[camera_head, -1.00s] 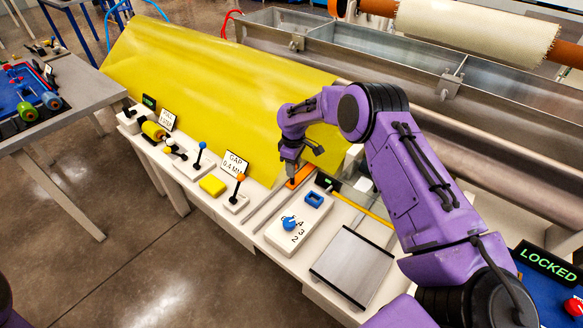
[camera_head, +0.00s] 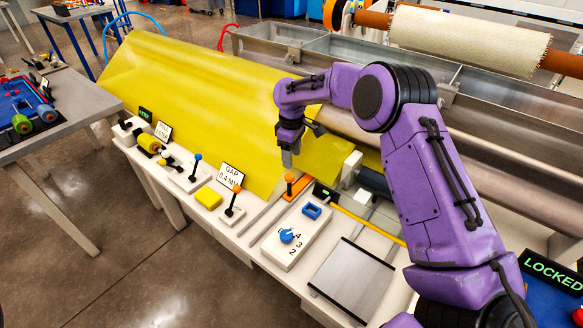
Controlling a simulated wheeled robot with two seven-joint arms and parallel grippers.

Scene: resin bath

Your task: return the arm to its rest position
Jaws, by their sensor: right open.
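My right gripper (camera_head: 287,158) is at the end of the purple right arm (camera_head: 420,180), which comes in from the lower right and bends left. It points down and hangs above the narrow bench, near the edge of the yellow sheet (camera_head: 200,95). Nothing shows between its fingers, and it looks clear of the lever with an orange knob (camera_head: 290,180) just below it. My left gripper is not in view.
The bench carries a white panel with a blue dial (camera_head: 287,236), a grey plate (camera_head: 352,280), a yellow block (camera_head: 208,198), several levers and a "GAP 0.4 MM" sign (camera_head: 231,176). Metal rollers and a trough (camera_head: 400,75) lie behind. A "LOCKED" display (camera_head: 553,268) stands at right.

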